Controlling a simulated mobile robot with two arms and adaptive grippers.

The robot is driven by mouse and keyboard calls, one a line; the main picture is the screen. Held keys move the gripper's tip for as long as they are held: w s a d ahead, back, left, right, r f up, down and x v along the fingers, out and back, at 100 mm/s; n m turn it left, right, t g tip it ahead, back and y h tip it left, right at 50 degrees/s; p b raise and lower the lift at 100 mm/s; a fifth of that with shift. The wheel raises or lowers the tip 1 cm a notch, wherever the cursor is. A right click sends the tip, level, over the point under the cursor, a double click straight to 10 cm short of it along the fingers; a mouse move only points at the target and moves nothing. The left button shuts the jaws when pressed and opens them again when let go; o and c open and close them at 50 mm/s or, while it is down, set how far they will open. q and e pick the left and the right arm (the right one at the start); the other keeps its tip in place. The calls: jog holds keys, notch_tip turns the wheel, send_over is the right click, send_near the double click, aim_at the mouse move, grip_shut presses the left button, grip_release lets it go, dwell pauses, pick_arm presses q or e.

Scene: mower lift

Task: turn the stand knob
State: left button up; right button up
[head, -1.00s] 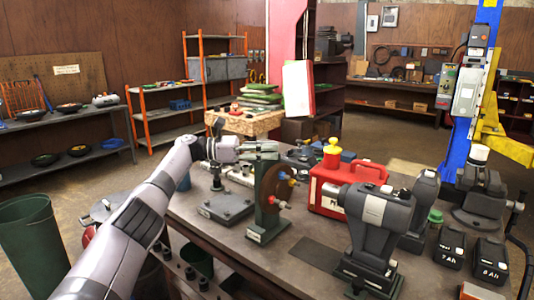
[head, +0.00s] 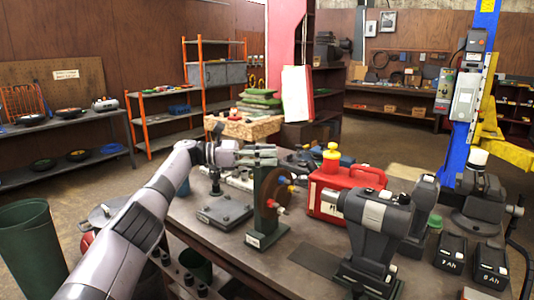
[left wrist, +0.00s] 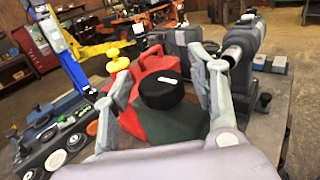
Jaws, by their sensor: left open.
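A dark green stand (head: 268,215) stands upright on the bench, with a brown wheel (head: 275,188) on its right side carrying small blue, orange and red knobs. My left gripper (head: 268,154) is at the top of this stand. In the left wrist view a black round knob (left wrist: 161,92) with a white mark sits between the two open fingers of the left gripper (left wrist: 157,75), with a gap on either side. Dark green surface (left wrist: 185,135) shows below it. In the head view the black knob cannot be made out behind the fingers. My right gripper is out of view.
A red can (head: 345,190) with a yellow cap stands close behind the stand. A grey power tool (head: 375,235) stands to the right, near two black batteries (head: 450,252). A dark mat (head: 308,258) lies on bare bench in front.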

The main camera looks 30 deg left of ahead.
pick_arm(q)
jog(key=v, duration=0.7)
jog(key=shift+a, duration=0.2)
jog(key=shift+s, duration=0.2)
jog(key=shift+c, duration=0.2)
